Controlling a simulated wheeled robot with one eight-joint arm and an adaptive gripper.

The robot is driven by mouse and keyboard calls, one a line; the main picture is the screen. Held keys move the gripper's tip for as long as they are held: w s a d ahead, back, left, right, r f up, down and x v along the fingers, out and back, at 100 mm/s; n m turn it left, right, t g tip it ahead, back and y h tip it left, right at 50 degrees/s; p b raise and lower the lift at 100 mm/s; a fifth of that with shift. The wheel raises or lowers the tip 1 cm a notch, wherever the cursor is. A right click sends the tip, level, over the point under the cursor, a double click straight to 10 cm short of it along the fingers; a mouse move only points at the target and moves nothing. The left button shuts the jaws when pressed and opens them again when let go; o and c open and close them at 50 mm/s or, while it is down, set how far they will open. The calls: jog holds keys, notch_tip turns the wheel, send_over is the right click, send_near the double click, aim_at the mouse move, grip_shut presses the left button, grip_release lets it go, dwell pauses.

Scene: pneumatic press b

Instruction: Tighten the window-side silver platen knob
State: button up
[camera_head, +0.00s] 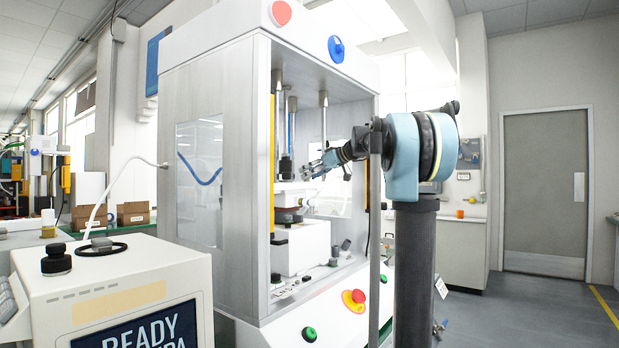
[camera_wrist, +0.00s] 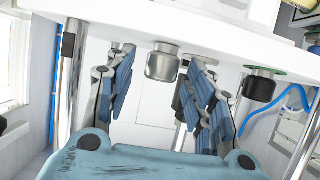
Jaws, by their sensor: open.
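In the wrist view a silver, dark-edged knob (camera_wrist: 162,64) sits against the edge of the white platen (camera_wrist: 215,38). A window lies to the left. My gripper (camera_wrist: 161,75) is open, with one blue-grey finger on each side of this knob. Gaps show between the knob and both fingers; how far the tips reach in depth is unclear. A second, black knob with a green base (camera_wrist: 260,86) is to the right, outside the fingers. In the head view my gripper (camera_head: 307,171) reaches into the press from the right, near the white platen block (camera_head: 298,187).
Metal guide posts stand at both sides of the wrist view, such as the left post (camera_wrist: 68,85). A blue hose (camera_wrist: 275,108) curves at right. In the head view the press frame (camera_head: 262,150) encloses the work space. A red stop button (camera_head: 357,296) is on the front panel.

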jog(key=shift+w+a+f, duration=0.15)
jog(key=shift+w+a, duration=0.05)
jog(key=shift+a, duration=0.05)
jog(key=c, duration=1.1)
jog(key=shift+m+h, duration=0.3)
jog(key=shift+s+a+m+t+h, duration=0.15)
jog(key=shift+m+t+h, duration=0.55)
jog(key=shift+m+t, duration=0.25)
jog(key=shift+m+t+h, duration=0.35)
jog(key=shift+h, duration=0.05)
